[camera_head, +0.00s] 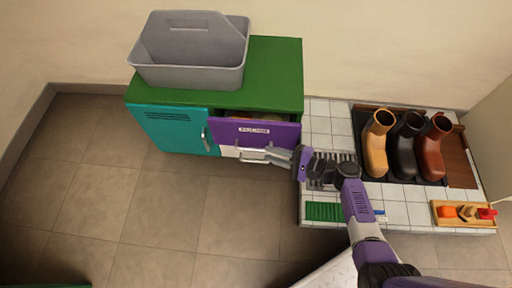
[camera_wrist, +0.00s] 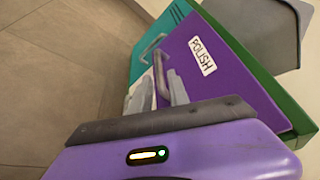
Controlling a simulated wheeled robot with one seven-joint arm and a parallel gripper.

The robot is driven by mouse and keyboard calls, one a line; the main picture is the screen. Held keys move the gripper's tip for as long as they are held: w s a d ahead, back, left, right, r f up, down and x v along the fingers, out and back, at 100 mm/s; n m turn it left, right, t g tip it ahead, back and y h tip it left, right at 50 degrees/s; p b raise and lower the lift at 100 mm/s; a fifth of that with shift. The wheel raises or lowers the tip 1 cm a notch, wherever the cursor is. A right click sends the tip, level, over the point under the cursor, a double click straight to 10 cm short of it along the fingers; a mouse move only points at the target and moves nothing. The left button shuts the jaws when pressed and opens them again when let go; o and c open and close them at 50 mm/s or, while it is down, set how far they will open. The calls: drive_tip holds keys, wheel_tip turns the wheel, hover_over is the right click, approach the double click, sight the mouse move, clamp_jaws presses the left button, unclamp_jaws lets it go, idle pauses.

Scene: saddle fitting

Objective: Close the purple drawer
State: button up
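The purple drawer (camera_head: 262,132), labelled POLISH, is in the right half of a green-topped cabinet. It stands partly pulled out, with a dark gap and some contents showing over its front. Its purple front also shows in the wrist view (camera_wrist: 215,70). A pale bar handle (camera_head: 255,156) is low on the drawer's front. My gripper (camera_head: 282,156) is at the right end of this handle. In the wrist view its two grey fingers (camera_wrist: 158,92) stand apart, with a handle bar seen between them. Contact with the handle cannot be made out.
A teal door (camera_head: 172,128) with its own handle is left of the drawer. A grey caddy (camera_head: 190,72) sits on the cabinet top. To the right, a white tiled bench (camera_head: 400,215) carries several boots (camera_head: 405,145) and a small wooden tray (camera_head: 440,221). The floor in front is clear.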

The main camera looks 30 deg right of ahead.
sight(254, 149)
drive_tip(key=b+x, duration=0.2)
drive_tip(key=x, duration=0.5)
drive_tip(key=shift+a, duration=0.15)
clamp_jaws()
idle(1.2)
